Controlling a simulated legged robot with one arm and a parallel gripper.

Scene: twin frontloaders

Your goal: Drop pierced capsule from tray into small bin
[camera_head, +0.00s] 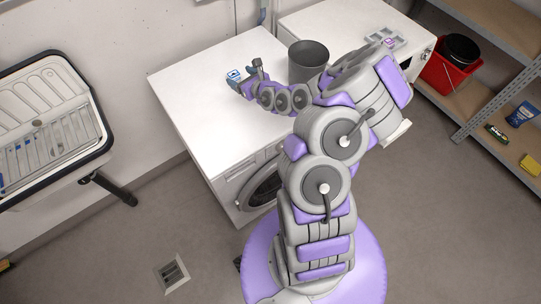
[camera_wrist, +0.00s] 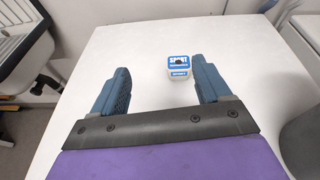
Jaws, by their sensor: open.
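A small blue-and-white capsule-like box (camera_head: 233,75) sits on the left machine's white top. In the wrist view the box is just beyond my gripper (camera_wrist: 160,70), nearer the right finger, apart from both. The grey tray (camera_head: 397,42) lies on the right machine's top with a small purple item (camera_head: 389,42) in it. A grey round bin (camera_head: 308,62) stands behind my arm; its inside is mostly hidden.
A red bucket (camera_head: 447,75) with a black pot stands at right, near shelves (camera_head: 490,100) with packets. A dark-rimmed utility sink (camera_head: 60,120) is at left. A floor drain (camera_head: 172,272) is below.

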